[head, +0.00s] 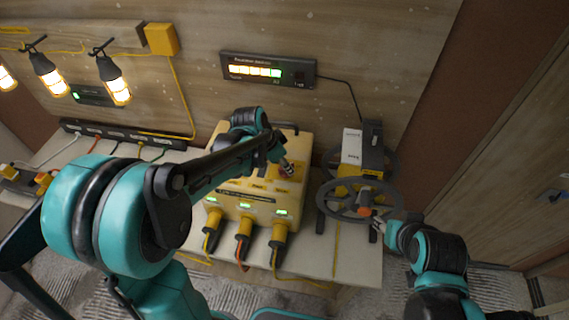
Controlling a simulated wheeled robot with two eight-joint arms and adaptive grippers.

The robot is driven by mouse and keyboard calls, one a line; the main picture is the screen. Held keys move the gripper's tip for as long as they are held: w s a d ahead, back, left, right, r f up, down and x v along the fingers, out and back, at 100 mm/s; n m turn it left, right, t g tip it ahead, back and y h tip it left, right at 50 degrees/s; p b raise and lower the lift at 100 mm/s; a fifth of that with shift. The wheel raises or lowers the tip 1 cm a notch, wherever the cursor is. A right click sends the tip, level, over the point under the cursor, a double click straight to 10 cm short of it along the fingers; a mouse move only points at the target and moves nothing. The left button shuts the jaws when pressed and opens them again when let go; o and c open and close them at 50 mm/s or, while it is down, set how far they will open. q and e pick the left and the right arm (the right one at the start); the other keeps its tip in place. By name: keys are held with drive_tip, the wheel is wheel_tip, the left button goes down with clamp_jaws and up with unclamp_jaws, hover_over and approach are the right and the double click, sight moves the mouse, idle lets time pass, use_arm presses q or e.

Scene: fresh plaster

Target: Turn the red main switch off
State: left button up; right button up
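A yellow power box (225,207) stands on the bench with lit green indicators and several plugs along its front. My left arm reaches across it from the left. My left gripper (287,169) is at the box's upper right part, close over an orange-yellow patch of its top. The red main switch cannot be made out clearly; the gripper and forearm cover that area. Whether the fingers touch anything is too small to tell. My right gripper (377,226) is beside the lower rim of a black handwheel (335,212) with an orange hub; its finger opening is unclear.
A wall display (268,70) shows lit orange and green bars. Lit cage lamps (112,82) hang at upper left, and a black socket strip (125,134) runs along the bench's back. Yellow cables hang in front of the box.

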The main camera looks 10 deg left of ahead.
use_arm(q)
clamp_jaws()
drive_tip(key=shift+n, duration=0.3)
drive_tip(key=n+y, duration=0.1)
drive_tip(key=n, duration=0.1)
drive_tip(key=shift+d+n+t+b, duration=0.15)
drive_tip(key=shift+n+t+b, duration=0.15)
drive_tip(key=shift+t+b, duration=0.1)
drive_tip(key=n+y, duration=0.1)
drive_tip(key=n, duration=0.3)
drive_tip(key=shift+d+n+t+y+b, duration=0.1)
drive_tip(key=shift+n+t+y+b, duration=0.2)
drive_tip(key=shift+y+b, duration=0.1)
drive_tip(key=n+y, duration=0.1)
drive_tip(key=n, duration=0.1)
drive_tip(key=n+y+b, duration=0.1)
drive_tip(key=n, duration=0.2)
drive_tip(key=shift+d, duration=0.15)
drive_tip(key=n, duration=0.2)
drive_tip(key=n+g+y, duration=0.1)
drive_tip(key=n, duration=0.2)
drive_tip(key=shift+y+b, duration=0.3)
drive_tip(key=shift+b, duration=0.05)
